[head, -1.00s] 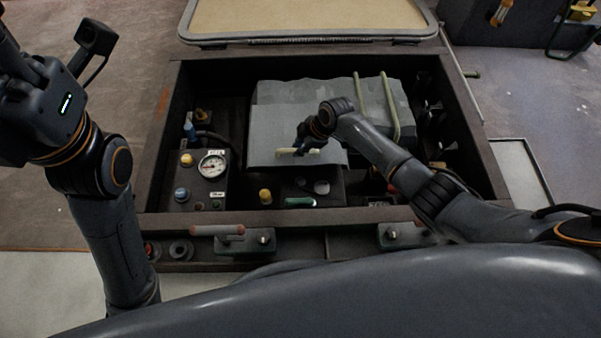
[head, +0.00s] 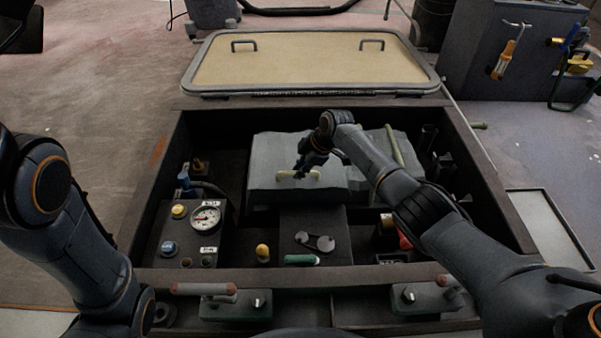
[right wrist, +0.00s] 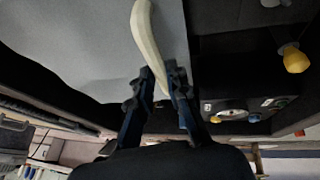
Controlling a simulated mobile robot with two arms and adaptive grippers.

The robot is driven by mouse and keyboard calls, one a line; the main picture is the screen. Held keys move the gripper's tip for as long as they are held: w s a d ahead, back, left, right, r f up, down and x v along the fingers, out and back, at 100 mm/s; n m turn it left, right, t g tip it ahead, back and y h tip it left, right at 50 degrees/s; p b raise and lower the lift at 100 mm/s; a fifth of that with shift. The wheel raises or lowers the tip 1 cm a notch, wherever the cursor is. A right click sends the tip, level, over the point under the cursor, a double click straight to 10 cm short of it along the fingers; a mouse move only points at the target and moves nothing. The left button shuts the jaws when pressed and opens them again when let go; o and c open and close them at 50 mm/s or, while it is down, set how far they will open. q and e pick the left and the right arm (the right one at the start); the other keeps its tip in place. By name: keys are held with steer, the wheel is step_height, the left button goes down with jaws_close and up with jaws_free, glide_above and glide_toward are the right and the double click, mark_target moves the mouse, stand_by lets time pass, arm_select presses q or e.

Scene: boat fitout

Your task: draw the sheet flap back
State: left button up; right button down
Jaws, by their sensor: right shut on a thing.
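The grey sheet (head: 265,150) lies over a bulky shape in the open dark bay, with a pale strap (head: 393,145) across its right part. A cream handle (head: 284,175) sits at the sheet flap's front. My right gripper (head: 301,170) is over the flap and shut on this handle. In the right wrist view, the handle (right wrist: 146,35) runs between the fingers of my right gripper (right wrist: 161,82), against the grey flap (right wrist: 80,40). The flap's exact fold is partly hidden by the gripper. Of my left side only arm parts show.
A gauge panel (head: 205,217) stands at the bay's left. A two-disc linkage (head: 315,243), a yellow knob (head: 262,252) and a green handle (head: 300,260) lie in front of the sheet. The bay's rim (head: 330,277) surrounds them. A beige lid (head: 310,65) is behind.

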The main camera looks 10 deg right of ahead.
steer(key=c, duration=1.3)
jaws_free()
steer(key=shift+r, duration=0.1)
steer(key=shift+s+d+r, duration=0.1)
steer(key=shift+d+r, duration=0.05)
steer(key=shift+r, duration=0.15)
steer(key=v, duration=1.1)
